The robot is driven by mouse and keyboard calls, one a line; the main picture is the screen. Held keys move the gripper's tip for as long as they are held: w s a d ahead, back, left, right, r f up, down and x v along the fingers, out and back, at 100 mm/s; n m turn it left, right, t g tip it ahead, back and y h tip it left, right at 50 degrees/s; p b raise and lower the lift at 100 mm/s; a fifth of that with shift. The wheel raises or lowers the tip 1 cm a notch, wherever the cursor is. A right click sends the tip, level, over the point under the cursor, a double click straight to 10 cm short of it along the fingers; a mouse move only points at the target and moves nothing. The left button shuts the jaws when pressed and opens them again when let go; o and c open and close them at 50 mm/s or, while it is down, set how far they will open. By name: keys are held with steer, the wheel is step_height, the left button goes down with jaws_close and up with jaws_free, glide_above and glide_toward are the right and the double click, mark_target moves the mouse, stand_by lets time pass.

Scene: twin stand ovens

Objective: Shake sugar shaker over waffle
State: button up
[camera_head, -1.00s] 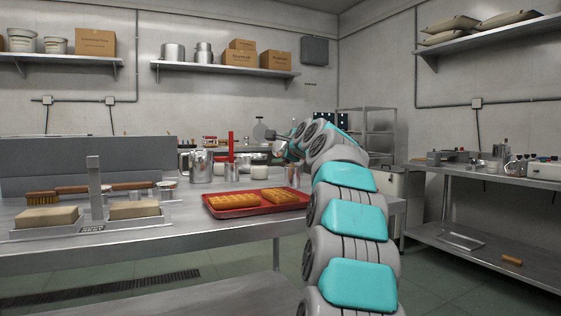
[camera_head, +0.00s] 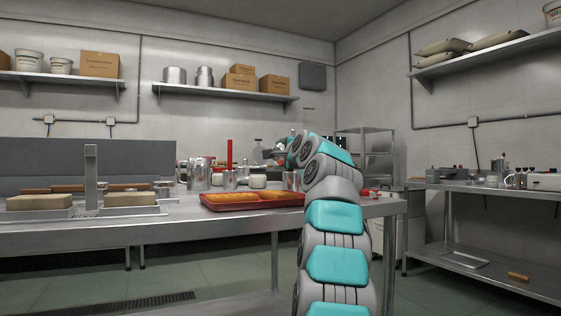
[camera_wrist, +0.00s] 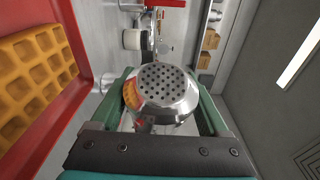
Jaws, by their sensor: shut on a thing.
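A metal sugar shaker (camera_wrist: 165,88) with a domed, perforated lid is between the green fingers of my gripper (camera_wrist: 163,98), which is shut on it. The lid faces the wrist camera, and an orange reflection shows on its left side. Waffles (camera_head: 228,198) lie in a red tray (camera_head: 252,206) on the steel table. In the wrist view a waffle (camera_wrist: 36,72) is at the left edge, inside the red tray rim (camera_wrist: 78,38), apart from the shaker. In the head view my gripper (camera_head: 272,151) is small, behind my arm and beyond the tray; the shaker cannot be made out there.
Metal canisters (camera_head: 199,174) and a red upright object (camera_head: 229,153) stand behind the tray. A side table (camera_head: 485,188) with equipment stands at the right, with open floor between.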

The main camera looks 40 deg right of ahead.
steer(key=shift+f+n, duration=0.25)
steer(key=shift+n, duration=0.25)
steer(key=shift+a+f+t, duration=0.1)
steer(key=shift+f+t, duration=0.1)
steer(key=shift+t, duration=0.1)
steer(key=shift+f+n+t, duration=0.35)
steer(key=shift+n+t, duration=0.05)
steer(key=shift+n, duration=0.8)
steer(key=shift+a+n+t+b, duration=0.15)
steer(key=shift+n+t, duration=0.2)
steer(key=shift+n, duration=0.6)
steer(key=shift+a+n+t+b, duration=0.15)
steer(key=shift+n+t, duration=0.2)
steer(key=shift+n, duration=0.6)
steer(key=shift+d, duration=0.15)
